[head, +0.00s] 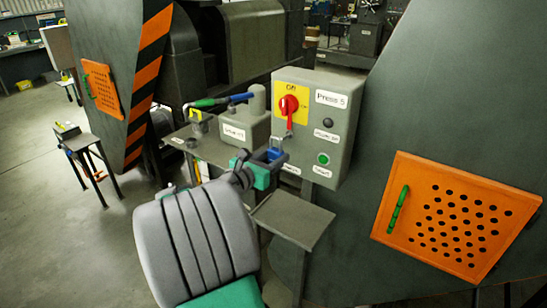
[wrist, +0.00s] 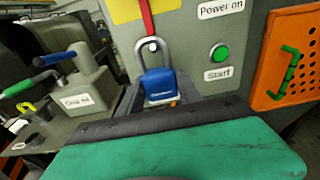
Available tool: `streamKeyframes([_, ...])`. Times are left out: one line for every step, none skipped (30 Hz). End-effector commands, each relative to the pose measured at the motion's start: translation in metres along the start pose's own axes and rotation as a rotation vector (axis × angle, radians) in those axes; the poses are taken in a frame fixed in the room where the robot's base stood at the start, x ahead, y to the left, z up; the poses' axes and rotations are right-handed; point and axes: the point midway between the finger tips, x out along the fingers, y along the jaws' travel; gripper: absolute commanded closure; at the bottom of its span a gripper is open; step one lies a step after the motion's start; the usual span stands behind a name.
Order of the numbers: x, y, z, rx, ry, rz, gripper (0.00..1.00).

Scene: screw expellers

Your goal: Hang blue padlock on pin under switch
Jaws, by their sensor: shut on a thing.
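The blue padlock (wrist: 158,84) is upright, with its grey metal shackle on top. It also shows in the head view (head: 275,153), close to the front of the grey switch box (head: 316,132). My gripper (head: 273,157) is shut on the padlock's body, with dark fingers on both sides in the wrist view. The red switch handle (head: 289,110) points down on a yellow plate, and its lower end (wrist: 148,18) is just above the shackle. A small round pin end (wrist: 152,47) appears within the shackle loop. I cannot tell whether the shackle is around the pin or only in front of it.
A green start button (wrist: 219,53) is right of the padlock. An orange perforated panel with a green handle (head: 397,209) is further right. A grey valve block (head: 243,127) with blue and green levers stands left. A small grey shelf (head: 291,219) juts out below the box.

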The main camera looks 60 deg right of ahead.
Motion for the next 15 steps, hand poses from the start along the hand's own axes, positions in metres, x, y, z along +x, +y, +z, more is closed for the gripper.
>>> streamKeyframes([0.001, 0.0, 0.002, 0.0, -0.001, -0.001, 0.94])
streamKeyframes([0.002, 0.0, 0.002, 0.0, -0.001, -0.001, 0.94])
streamKeyframes([0.003, 0.0, 0.002, 0.0, -0.001, -0.001, 0.94])
streamKeyframes([0.004, 0.0, 0.002, 0.0, -0.001, -0.001, 0.94])
streamKeyframes([0.005, 0.0, 0.002, 0.0, -0.001, -0.001, 0.94])
streamKeyframes([0.006, 0.0, 0.003, 0.0, -0.001, -0.001, 0.94])
streamKeyframes([0.007, 0.0, 0.003, 0.0, -0.001, -0.001, 0.94])
streamKeyframes([0.008, 0.0, 0.003, 0.0, -0.001, -0.002, 0.94])
streamKeyframes([0.009, 0.0, 0.003, 0.0, 0.0, -0.002, 0.94])
streamKeyframes([0.01, 0.0, 0.003, -0.001, 0.0, -0.002, 0.94])
streamKeyframes([0.011, 0.0, 0.003, -0.001, 0.0, -0.002, 0.94])
streamKeyframes([0.012, 0.0, 0.003, -0.001, 0.0, -0.001, 0.94])
streamKeyframes([0.013, 0.0, 0.003, 0.0, 0.0, -0.001, 0.94])
streamKeyframes([0.014, 0.0, 0.003, 0.0, 0.0, -0.001, 0.94])
streamKeyframes([0.015, 0.0, 0.003, 0.0, -0.001, 0.0, 0.94])
